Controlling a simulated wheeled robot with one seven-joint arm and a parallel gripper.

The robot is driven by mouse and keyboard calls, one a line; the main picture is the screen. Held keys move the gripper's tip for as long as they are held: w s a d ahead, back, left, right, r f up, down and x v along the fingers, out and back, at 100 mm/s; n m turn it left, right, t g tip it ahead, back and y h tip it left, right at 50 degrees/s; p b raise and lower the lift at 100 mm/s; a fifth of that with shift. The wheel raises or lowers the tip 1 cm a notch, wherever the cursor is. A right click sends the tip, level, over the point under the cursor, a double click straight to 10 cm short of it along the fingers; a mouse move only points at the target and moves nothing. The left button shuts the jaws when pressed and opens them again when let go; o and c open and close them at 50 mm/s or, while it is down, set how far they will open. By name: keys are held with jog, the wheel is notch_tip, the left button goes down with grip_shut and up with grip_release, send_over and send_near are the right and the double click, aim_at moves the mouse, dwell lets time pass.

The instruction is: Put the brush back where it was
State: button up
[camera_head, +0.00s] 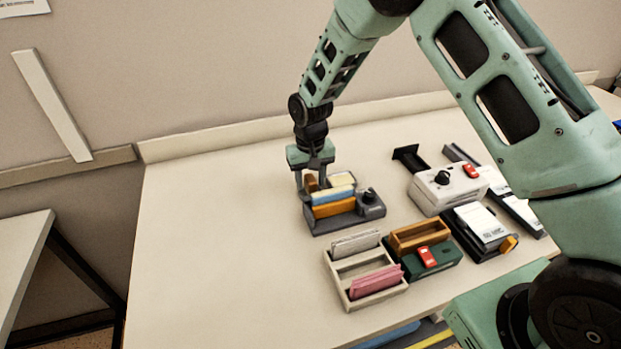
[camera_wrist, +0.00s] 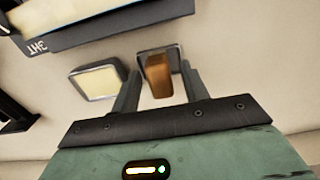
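A small brown, wood-coloured piece (camera_head: 311,184), possibly the brush, stands at the back left of a dark grey organiser (camera_head: 345,223). In the wrist view the brown piece (camera_wrist: 159,76) sits inside a grey rim, between my fingers. My gripper (camera_head: 311,180) points down over it, and it also shows in the wrist view (camera_wrist: 160,85). The fingers are apart, one on each side, with a gap beside the brown part. Whether either finger touches the grey rim is unclear. The lower part of the piece is hidden.
The organiser also holds a cream pad (camera_head: 341,180), a blue block (camera_head: 332,195) and an orange block (camera_head: 334,208). In front are a cream tray with cards (camera_head: 341,281) and a green box (camera_head: 437,262). A white device (camera_head: 445,190) stands right. The table's left side is clear.

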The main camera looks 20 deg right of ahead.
aim_at(310, 178)
jog(key=shift+r, duration=0.1)
jog(key=shift+r+p, duration=0.3)
jog(key=shift+r, duration=0.05)
jog(key=shift+r+b, duration=0.3)
jog(key=shift+b, duration=0.05)
notch_tip(310, 178, up, 10)
jog(key=b, duration=0.3)
jog(key=s+a+r+n+y, duration=0.1)
jog(key=s+a+r+n, duration=0.2)
jog(key=s, duration=0.5)
jog(key=s+a+r+n, duration=0.1)
jog(key=s+a+r, duration=0.2)
jog(key=s+a, duration=0.35)
jog(key=s+d+n, duration=0.3)
jog(key=s, duration=1.7)
jog(key=shift+s+f+n, duration=0.3)
jog(key=shift+f+n, duration=0.05)
jog(key=shift+n, duration=0.05)
jog(key=shift+d, duration=0.1)
